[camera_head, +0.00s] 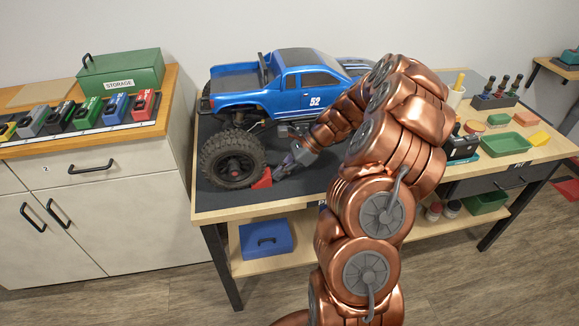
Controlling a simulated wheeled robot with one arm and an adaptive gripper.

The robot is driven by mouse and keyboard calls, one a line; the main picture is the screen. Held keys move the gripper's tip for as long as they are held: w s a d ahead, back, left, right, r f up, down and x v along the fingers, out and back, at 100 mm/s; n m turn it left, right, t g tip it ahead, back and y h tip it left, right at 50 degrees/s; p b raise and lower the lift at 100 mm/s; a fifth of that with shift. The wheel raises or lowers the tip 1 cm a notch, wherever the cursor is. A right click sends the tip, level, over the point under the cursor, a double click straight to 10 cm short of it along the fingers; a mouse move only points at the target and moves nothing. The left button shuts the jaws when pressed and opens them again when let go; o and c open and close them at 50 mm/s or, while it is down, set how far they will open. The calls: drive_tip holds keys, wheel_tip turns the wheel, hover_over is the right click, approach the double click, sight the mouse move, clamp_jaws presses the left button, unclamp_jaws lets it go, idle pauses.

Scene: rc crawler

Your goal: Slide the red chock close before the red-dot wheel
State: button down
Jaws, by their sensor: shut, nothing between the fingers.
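A blue RC truck (285,85) marked 52 stands on the dark mat (240,200) on the table. Its front-left wheel in the picture (232,158) has a black tyre and a red dot at the hub. The red chock (262,179) rests on the mat just right of this wheel, at its lower right; I cannot tell if they touch. My gripper (279,173) is shut, low over the mat, with its fingertips at the right side of the chock, beside it and not around it. My arm hides the truck's right side and any other wheels there.
A left cabinet (95,160) carries a green storage box (120,72) and a row of coloured blocks. At right stand a green tray (507,143), sponges and screwdrivers. A blue box (265,238) sits on the lower shelf. The mat's front left is bare.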

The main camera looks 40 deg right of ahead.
drive_tip(key=shift+w+a, duration=0.1)
drive_tip(key=shift+a, duration=0.05)
drive_tip(key=shift+d, duration=0.4)
drive_tip(key=d, duration=0.1)
drive_tip(key=s+d, duration=0.2)
drive_tip(key=d, duration=0.1)
drive_tip(key=shift+r+p, duration=0.35)
drive_tip(key=v, duration=0.8)
drive_tip(key=shift+d+r+b, duration=0.2)
drive_tip(key=shift+r+b, duration=0.1)
drive_tip(key=shift+b, duration=0.15)
drive_tip(key=shift+a+r, duration=0.1)
